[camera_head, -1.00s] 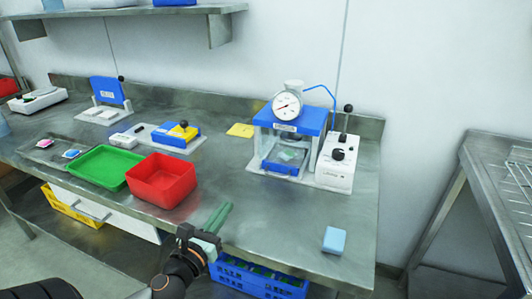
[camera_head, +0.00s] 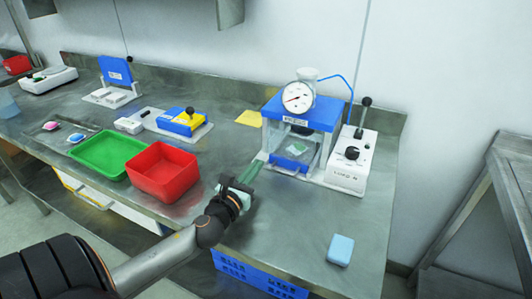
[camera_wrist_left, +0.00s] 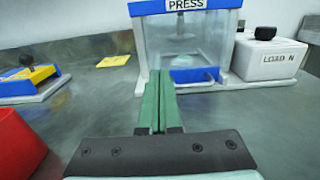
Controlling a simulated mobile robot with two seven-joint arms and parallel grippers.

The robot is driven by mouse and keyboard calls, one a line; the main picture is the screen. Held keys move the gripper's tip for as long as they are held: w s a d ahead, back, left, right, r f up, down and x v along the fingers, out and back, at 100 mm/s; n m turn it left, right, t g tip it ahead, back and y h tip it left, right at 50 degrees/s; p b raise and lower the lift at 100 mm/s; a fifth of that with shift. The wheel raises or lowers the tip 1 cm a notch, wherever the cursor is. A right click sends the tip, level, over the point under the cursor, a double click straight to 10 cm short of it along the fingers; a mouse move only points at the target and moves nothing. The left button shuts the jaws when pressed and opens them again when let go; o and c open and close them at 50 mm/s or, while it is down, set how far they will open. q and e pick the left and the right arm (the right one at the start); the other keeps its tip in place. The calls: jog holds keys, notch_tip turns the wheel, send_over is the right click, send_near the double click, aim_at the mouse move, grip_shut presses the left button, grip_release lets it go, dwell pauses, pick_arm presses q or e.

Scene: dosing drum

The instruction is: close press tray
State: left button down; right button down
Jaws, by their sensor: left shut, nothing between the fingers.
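The press (camera_head: 300,125) has a blue top, a round dial and a clear-walled chamber. It stands at the back of the steel bench. Its tray (camera_wrist_left: 195,75) shows a blue front low in the chamber opening in the left wrist view. I cannot tell exactly how far out it sits. A small pale green piece (camera_head: 297,148) shows inside the chamber. My left gripper (camera_head: 257,163) is shut and empty, its green fingers pointing at the press's front left corner. In the left wrist view the fingertips (camera_wrist_left: 159,74) overlap the left post, left of the tray front. My right gripper is not in view.
A white control box (camera_head: 348,160) with a lever stands right of the press. A red bin (camera_head: 163,172) and a green tray (camera_head: 103,153) lie left of my gripper. A light blue block (camera_head: 340,250) lies near the bench's front right. Bench between block and press is clear.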

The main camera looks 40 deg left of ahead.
aim_at(270, 146)
pick_arm(q)
jog(key=x, duration=0.5)
jog(key=shift+w, duration=0.1)
jog(key=shift+w+a, duration=0.1)
jog(key=shift+w, duration=0.6)
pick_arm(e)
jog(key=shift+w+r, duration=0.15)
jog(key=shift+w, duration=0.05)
pick_arm(q)
jog(key=x, duration=0.3)
jog(key=shift+w, duration=0.15)
jog(key=shift+w+a, duration=0.1)
jog(key=shift+w, duration=0.1)
jog(key=shift+a+r, duration=0.1)
jog(key=shift+r, duration=0.15)
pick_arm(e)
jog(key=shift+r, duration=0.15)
pick_arm(q)
jog(key=shift+r, duration=0.1)
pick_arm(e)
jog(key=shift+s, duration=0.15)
